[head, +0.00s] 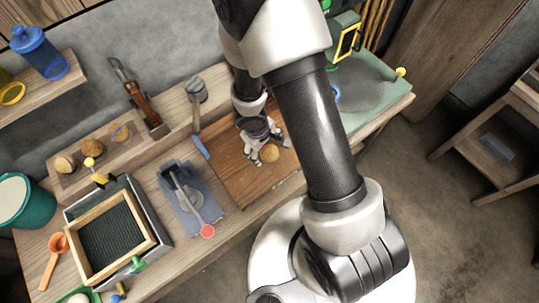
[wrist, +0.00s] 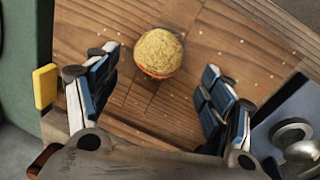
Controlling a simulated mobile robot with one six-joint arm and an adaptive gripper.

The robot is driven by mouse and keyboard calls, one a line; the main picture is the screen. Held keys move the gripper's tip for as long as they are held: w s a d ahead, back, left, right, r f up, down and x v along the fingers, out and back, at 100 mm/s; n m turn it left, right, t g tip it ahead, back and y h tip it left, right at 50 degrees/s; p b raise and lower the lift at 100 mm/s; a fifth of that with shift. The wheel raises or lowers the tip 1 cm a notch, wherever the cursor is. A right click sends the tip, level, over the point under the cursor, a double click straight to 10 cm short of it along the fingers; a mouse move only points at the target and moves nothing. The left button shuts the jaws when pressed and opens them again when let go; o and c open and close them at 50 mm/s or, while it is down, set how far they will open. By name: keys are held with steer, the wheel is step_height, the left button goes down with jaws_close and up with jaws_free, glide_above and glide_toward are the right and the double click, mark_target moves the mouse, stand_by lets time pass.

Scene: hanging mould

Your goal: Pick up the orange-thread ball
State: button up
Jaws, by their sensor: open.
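A yellowish ball (wrist: 158,52) with an orange thread band low on its side rests on a brown wooden board (wrist: 140,105) in the wrist view. The ball also shows in the head view (head: 269,153), small, beside my fingers. My gripper (wrist: 158,72) is open above the board, one finger on each side and the ball between and slightly beyond the tips. In the head view my gripper (head: 266,147) hangs low over the board (head: 232,170). No finger clearly touches the ball.
Several similar balls (head: 65,163) sit on a wooden rack at the left. A blue-grey tool plate (head: 190,200) lies left of the board; a framed dark tray (head: 112,232) is farther left. A green mat (head: 375,85) with a grey disc is right.

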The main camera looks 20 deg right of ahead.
mark_target(268, 150)
steer(key=f+b, duration=0.1)
steer(key=f, duration=0.1)
steer(key=d+f+b, duration=0.1)
steer(key=f+b, duration=0.1)
steer(key=f, duration=0.1)
steer(key=shift+w+d, duration=0.1)
steer(key=shift+w, duration=0.1)
steer(key=shift+c, duration=0.2)
steer(key=c, duration=1.2)
steer(key=shift+o, duration=0.2)
steer(key=shift+r, duration=0.15)
